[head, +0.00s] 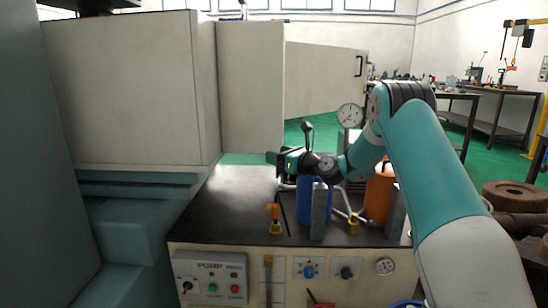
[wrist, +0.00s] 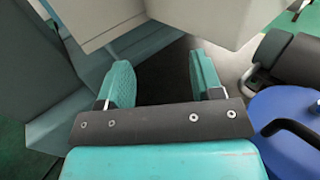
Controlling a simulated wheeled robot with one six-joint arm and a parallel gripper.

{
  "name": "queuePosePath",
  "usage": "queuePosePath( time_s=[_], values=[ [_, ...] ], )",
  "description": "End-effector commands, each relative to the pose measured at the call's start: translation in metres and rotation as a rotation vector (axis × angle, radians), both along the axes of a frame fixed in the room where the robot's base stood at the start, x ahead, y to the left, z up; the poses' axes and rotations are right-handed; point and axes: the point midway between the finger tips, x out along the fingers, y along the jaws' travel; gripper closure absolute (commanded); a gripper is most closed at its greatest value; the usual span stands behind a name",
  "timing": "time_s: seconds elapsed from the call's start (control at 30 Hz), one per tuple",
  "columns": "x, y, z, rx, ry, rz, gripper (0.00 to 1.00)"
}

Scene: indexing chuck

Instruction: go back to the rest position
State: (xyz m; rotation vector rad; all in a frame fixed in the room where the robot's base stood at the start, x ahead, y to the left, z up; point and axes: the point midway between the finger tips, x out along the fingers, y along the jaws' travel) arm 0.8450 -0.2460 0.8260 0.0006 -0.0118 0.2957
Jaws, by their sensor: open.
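My gripper (head: 282,158) is above the dark top of the workbench in the head view, to the left of the end of my teal arm. In the wrist view the two teal fingers of my gripper (wrist: 162,78) stand well apart, with nothing between them. A blue cylinder (head: 305,205) stands on the bench just below my wrist, partly hidden by a grey post in front. A round blue thing (wrist: 285,130) with a black handle shows at the right of the wrist view. I cannot make out a chuck.
The bench's dark top (head: 225,200) is mostly clear on its left. A small orange fitting (head: 275,218) and an orange cylinder (head: 379,195) stand on it. A large pale machine housing (head: 130,90) rises behind left. A dial gauge (head: 349,115) is close to my arm.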

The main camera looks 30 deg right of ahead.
Motion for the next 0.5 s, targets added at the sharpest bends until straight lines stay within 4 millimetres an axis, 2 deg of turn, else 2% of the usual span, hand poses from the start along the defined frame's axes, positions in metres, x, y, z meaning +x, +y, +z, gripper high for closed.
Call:
queuePosePath(
  time_s=[0.2, 0.3, 0.37, 0.47, 0.5],
  values=[
    [0.000, 0.000, 0.000, -0.001, 0.000, 0.001, 0.40],
    [-0.001, 0.013, 0.004, -0.052, 0.002, 0.025, 0.40],
    [-0.004, 0.034, 0.010, -0.140, 0.003, 0.068, 0.40],
    [-0.019, 0.090, 0.023, -0.395, -0.003, 0.198, 0.40],
    [-0.030, 0.119, 0.028, -0.527, -0.015, 0.272, 0.40]
  ],
)
